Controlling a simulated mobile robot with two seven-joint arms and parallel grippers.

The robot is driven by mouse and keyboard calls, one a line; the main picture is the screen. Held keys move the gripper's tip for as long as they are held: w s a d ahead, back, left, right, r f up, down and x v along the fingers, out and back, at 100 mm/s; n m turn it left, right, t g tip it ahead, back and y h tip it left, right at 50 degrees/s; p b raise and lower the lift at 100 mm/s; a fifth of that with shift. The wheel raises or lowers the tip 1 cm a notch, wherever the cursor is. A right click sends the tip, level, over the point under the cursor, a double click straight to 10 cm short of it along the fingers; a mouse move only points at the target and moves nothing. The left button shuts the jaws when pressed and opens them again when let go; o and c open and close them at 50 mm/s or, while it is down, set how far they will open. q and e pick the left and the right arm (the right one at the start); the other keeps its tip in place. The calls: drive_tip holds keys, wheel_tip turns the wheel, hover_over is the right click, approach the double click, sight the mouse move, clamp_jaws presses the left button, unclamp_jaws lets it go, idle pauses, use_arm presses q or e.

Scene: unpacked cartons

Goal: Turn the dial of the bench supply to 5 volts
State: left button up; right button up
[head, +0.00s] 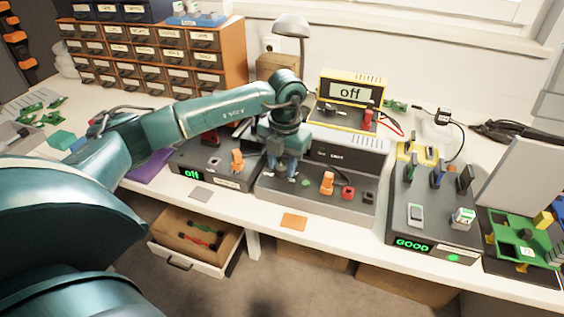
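My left gripper (283,170) points down over the left part of a grey bench unit (317,205) in the middle of the bench. Its fingertips are low, close to the unit's top; I cannot tell whether they touch or hold anything. A dial is not clearly visible there, and the gripper covers that spot. The grey unit carries an orange switch (327,182), a red socket (348,192) and a black one. Left of it is a dark box with a green display (191,174) reading "off". Which unit is the bench supply is not clearly readable. My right gripper is out of view.
A yellow meter (349,92) reading "off" stands behind the grey unit. A dark box (430,222) showing "GOOD" stands to the right, beside a green board (518,240). An open drawer (190,255) juts out below the bench. A lamp (291,26) rises behind.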

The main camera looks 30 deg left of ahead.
sight(285, 168)
use_arm(q)
drive_tip(key=o, duration=0.3)
drive_tip(key=r, duration=1.3)
drive_tip(key=shift+d+r, duration=0.1)
drive_tip(key=shift+d, duration=0.2)
